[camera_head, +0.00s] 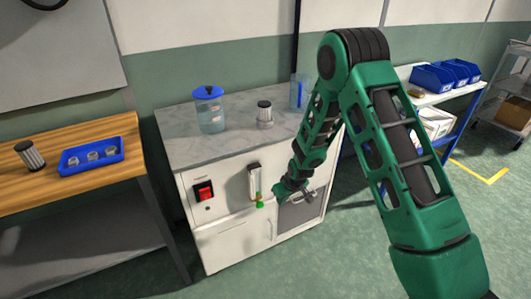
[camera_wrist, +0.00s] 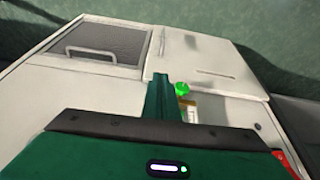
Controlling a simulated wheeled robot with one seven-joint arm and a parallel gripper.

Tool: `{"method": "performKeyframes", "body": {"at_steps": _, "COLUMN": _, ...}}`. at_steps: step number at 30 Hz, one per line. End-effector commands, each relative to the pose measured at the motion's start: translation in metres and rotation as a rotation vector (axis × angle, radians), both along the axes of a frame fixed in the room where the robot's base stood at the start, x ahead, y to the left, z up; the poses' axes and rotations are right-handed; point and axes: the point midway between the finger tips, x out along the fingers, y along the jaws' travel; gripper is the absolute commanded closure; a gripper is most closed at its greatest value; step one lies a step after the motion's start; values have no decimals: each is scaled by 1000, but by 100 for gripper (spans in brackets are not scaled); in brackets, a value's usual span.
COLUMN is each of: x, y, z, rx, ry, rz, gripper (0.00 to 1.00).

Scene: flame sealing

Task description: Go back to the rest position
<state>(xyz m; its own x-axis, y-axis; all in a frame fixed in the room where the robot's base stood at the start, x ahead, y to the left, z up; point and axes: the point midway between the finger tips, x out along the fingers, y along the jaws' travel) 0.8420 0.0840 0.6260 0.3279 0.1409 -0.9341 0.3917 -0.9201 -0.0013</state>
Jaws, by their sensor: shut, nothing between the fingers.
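My gripper (camera_head: 280,189) is shut and empty in front of the white cabinet (camera_head: 228,240), near its front panel. In the wrist view my shut gripper (camera_wrist: 161,80) shows as one narrow green piece pointing at the cabinet front. A green knob (camera_head: 259,204) sits below a clear upright gauge (camera_head: 254,180) on the panel. In the wrist view the knob (camera_wrist: 182,89) is just right of the fingertips; I cannot tell whether they touch it. A red switch (camera_head: 203,191) is left of the gauge.
The marble cabinet top (camera_head: 185,143) holds a blue-lidded jar (camera_head: 210,112) and a black-capped cylinder (camera_head: 265,118). A wooden table (camera_head: 40,187) with a blue tray (camera_head: 67,168) stands left. A shelf with blue bins (camera_head: 432,77) stands right. Open floor lies in front.

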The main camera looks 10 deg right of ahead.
Motion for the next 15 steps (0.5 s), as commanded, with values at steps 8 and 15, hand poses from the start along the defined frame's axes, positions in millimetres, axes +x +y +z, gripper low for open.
{"method": "performKeyframes", "body": {"at_steps": 8, "x": -3, "y": -35, "z": 41, "rx": -25, "ry": 13, "rz": -55, "gripper": 100}}
{"method": "performKeyframes", "body": {"at_steps": 15, "x": -34, "y": -107, "z": 125, "rx": -70, "ry": 62, "rz": -190, "gripper": 100}}
